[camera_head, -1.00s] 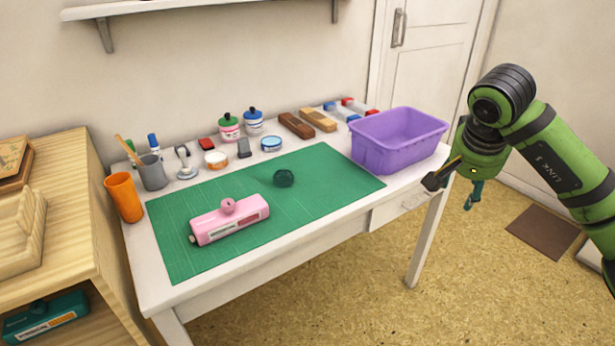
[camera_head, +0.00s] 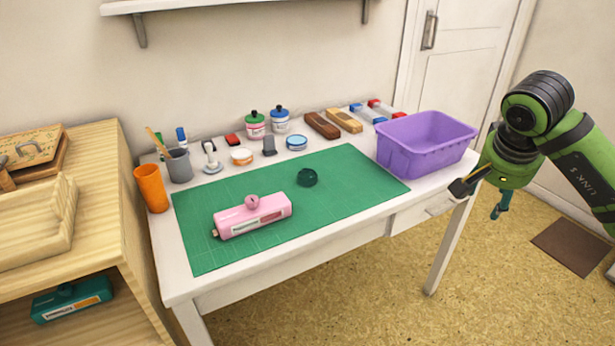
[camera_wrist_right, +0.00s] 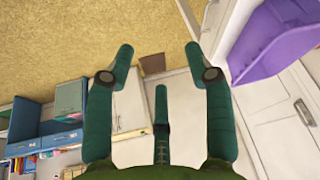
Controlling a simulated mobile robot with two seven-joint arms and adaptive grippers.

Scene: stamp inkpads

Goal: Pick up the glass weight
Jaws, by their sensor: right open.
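The glass weight, a small dark green round thing (camera_head: 307,177), rests on the green cutting mat (camera_head: 340,165) on the white table. My right gripper (camera_head: 480,197) is off the table's right end, near the purple bin, well apart from the weight. In the right wrist view my right gripper (camera_wrist_right: 158,62) has its teal fingers spread wide with nothing between them. The weight does not show in the wrist view. My left gripper is not in view.
A purple bin (camera_head: 425,147) stands at the table's right end, between the weight and my right gripper. A pink stamp device (camera_head: 252,216) lies on the mat left of the weight. Jars, an orange cup (camera_head: 151,188) and wooden blocks line the back and left. The mat's front right is clear.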

